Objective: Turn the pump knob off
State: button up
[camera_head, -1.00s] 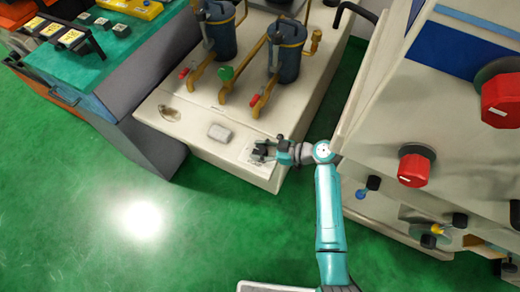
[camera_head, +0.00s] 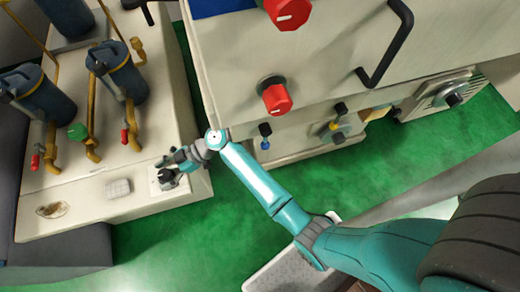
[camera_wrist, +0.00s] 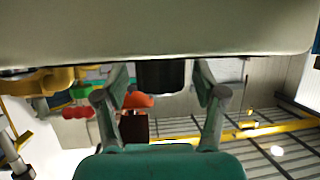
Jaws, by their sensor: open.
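A black knob (camera_wrist: 162,76) on the cream surface shows in the wrist view, between the two fingers of my gripper (camera_wrist: 162,92). The fingers are open, one on each side of it, with visible gaps. In the head view my gripper (camera_head: 170,169) is at a pale square plate (camera_head: 157,188) on the front right corner of the cream pump unit (camera_head: 130,213). There the knob cannot be told apart from the dark fingers. No label or pointer mark on the knob is readable.
A large cream machine with red knobs (camera_head: 277,97) and a black handle (camera_head: 386,46) stands to the right. Green floor (camera_head: 226,205) lies between.

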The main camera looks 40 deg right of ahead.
jog(key=m+t+h, duration=0.2)
jog(key=m+t, duration=0.2)
jog(key=shift+s+m+t, duration=0.15)
jog(key=shift+m+t, duration=0.15)
jog(key=shift+t, duration=0.1)
jog(key=shift+m+t+h, duration=1.7)
jog(key=shift+m+h, duration=0.2)
jog(key=shift+m, duration=0.2)
jog(key=shift+a+m+t+h, duration=0.1)
jog(key=shift+m+t+h, duration=1)
jog(key=shift+m+h, duration=1.15)
